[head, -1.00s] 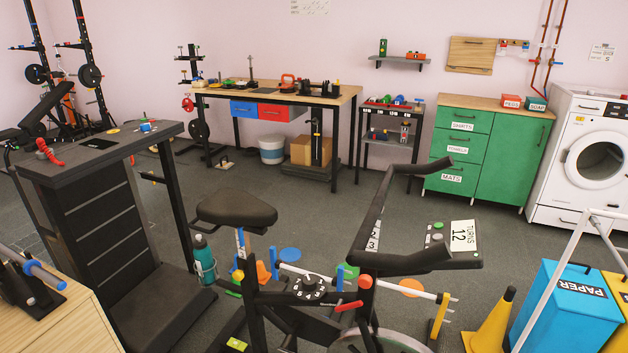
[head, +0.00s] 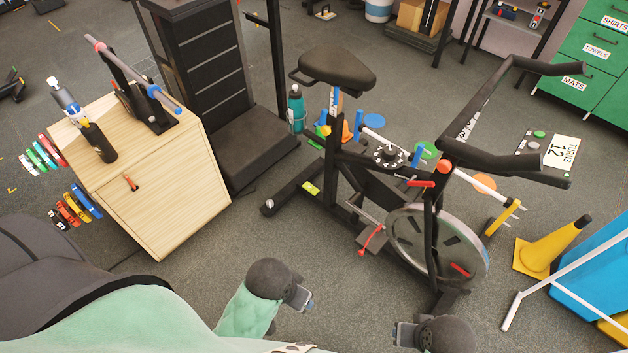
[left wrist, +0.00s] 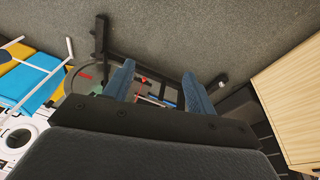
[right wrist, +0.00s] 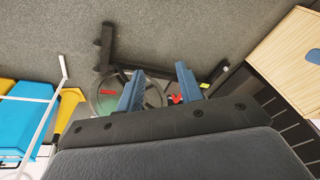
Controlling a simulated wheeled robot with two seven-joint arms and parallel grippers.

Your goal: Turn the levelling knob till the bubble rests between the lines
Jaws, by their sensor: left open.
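The exercise bike (head: 340,165) stands ahead of me. A small yellow-green block (head: 311,188), possibly the bubble vial, sits on its lower frame; bubble and lines are too small to make out. A dark round end piece (head: 268,206) is at the foot bar's tip; I cannot tell if it is the levelling knob. A black marked dial (head: 388,156) sits on the upper frame. My left gripper (head: 303,296) is open and empty, in front of and apart from the bike; its blue fingers show apart in the left wrist view (left wrist: 158,72). My right gripper (head: 405,334) is also open and empty (right wrist: 159,70).
A wooden cabinet (head: 165,195) with bottles and a bar on top stands left. A black slatted unit (head: 205,75) stands behind it. A yellow cone (head: 550,250), a blue bin (head: 597,265) and a white rail (head: 540,283) are at right. Grey floor is free before the bike.

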